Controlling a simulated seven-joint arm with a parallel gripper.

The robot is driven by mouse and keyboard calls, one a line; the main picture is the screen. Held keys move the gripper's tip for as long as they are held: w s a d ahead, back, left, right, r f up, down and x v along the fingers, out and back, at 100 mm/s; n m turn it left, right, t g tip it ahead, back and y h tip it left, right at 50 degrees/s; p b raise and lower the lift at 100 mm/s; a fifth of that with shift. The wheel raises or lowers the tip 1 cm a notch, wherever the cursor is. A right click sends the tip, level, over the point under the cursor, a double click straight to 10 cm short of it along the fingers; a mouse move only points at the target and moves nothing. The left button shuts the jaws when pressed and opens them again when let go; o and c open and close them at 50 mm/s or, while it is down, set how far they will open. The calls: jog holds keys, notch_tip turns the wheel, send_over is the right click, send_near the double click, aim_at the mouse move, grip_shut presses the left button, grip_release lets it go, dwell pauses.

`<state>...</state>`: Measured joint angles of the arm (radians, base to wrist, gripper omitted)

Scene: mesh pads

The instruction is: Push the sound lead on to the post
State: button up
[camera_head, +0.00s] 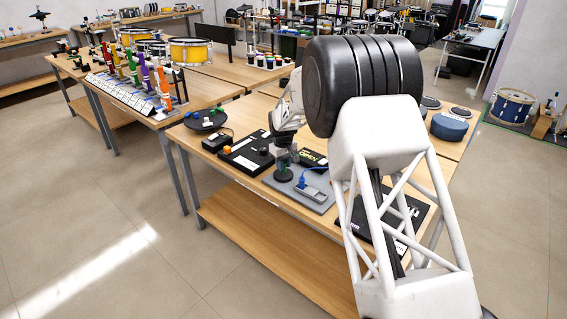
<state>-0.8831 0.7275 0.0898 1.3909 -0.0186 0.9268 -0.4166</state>
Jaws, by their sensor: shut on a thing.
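My gripper (284,163) is small in the view, pointing down over the left part of a grey board (322,207) on the near table. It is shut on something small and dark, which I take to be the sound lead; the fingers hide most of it. A dark green round piece (284,176) shows directly below the fingertips. I cannot tell whether it is the foot of the post, or whether lead and post touch. A blue piece (301,182) stands on the board just right of the gripper, beside a light grey tray (311,194).
A black box with an orange knob (227,150), a black panel (247,153) and a round dark pad (204,120) lie to the left. Another black panel (385,222) lies partly behind my arm. A blue-grey round pad (449,127) is at right. Drums stand on tables behind.

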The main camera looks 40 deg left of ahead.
jog(key=shift+f, duration=0.6)
jog(key=o, duration=0.8)
jog(key=shift+o, duration=0.2)
jog(key=shift+r, duration=0.1)
notch_tip(320, 180, up, 7)
jog(key=shift+r, duration=0.3)
